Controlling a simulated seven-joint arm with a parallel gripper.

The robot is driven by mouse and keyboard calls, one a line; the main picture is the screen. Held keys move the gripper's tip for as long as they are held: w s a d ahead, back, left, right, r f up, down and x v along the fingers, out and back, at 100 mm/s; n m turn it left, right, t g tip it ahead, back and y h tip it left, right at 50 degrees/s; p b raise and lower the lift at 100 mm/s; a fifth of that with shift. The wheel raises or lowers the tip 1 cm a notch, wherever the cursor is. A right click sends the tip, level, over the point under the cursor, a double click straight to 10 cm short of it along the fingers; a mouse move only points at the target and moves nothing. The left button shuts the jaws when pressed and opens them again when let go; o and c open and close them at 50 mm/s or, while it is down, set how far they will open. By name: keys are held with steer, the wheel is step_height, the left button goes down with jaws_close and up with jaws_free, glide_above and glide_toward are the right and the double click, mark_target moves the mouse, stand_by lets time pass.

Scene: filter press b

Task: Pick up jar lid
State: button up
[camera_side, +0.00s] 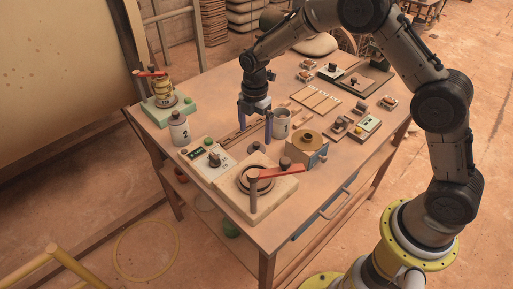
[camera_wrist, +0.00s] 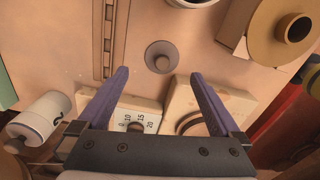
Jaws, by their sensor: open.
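The jar lid appears to be the small grey-brown disc with a round knob (camera_wrist: 161,57) lying on the tabletop in the wrist view. In the side view it looks like the small dark round piece (camera_side: 256,147) behind the wooden press block. My gripper (camera_side: 254,132) points down over the middle of the table. Its two purple-blue fingers are spread and empty, and they also show in the wrist view (camera_wrist: 158,73). There the lid sits just beyond the gap between the fingertips, apart from both. The height between fingertips and lid is hard to judge.
A grey jar (camera_side: 281,123) and a brass-topped blue box (camera_side: 308,147) stand close right. A wooden press block with a red lever (camera_side: 281,171) and a dial box (camera_side: 209,160) lie in front. A white bottle marked 2 (camera_side: 180,130) stands left; a slotted wooden strip (camera_wrist: 109,38) lies nearby.

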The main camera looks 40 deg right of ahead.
mark_target(257, 143)
steer(key=shift+s+d+f, duration=0.1)
steer(key=shift+f, duration=1.25)
steer(key=shift+s+d+f, duration=0.1)
steer(key=shift+f, duration=1.2)
steer(key=c, duration=1.3)
